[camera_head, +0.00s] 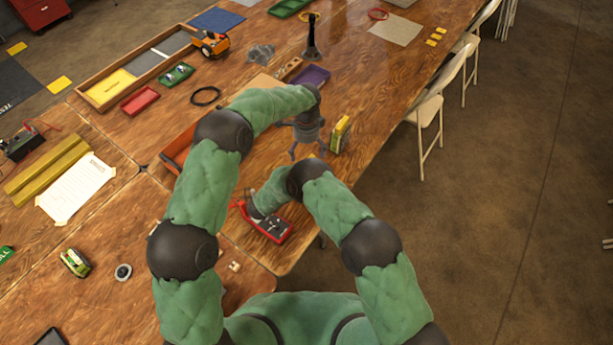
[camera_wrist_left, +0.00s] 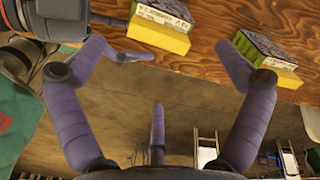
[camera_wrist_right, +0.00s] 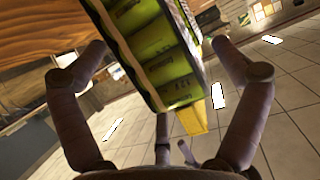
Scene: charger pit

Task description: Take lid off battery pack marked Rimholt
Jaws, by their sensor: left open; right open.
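A battery pack (camera_head: 340,134), green with yellow, stands near the table's right edge. My left gripper (camera_head: 308,152) is open, fingers down, just left of it. The left wrist view shows two packs with yellow parts, one at the top (camera_wrist_left: 160,22) and one at the right (camera_wrist_left: 267,58) by a fingertip. Their printed labels are too small for me to read surely. In the right wrist view, a tilted green pack (camera_wrist_right: 160,50) with a yellow part fills the space between my open right gripper's fingers (camera_wrist_right: 158,48). In the head view my right gripper is hidden by my arm.
A red tray (camera_head: 270,226) lies close to my right forearm at the table's near corner. A purple tray (camera_head: 312,77) and a dark upright stand (camera_head: 312,45) are beyond my left gripper. White folding chairs (camera_head: 428,108) line the right edge. Open floor lies right.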

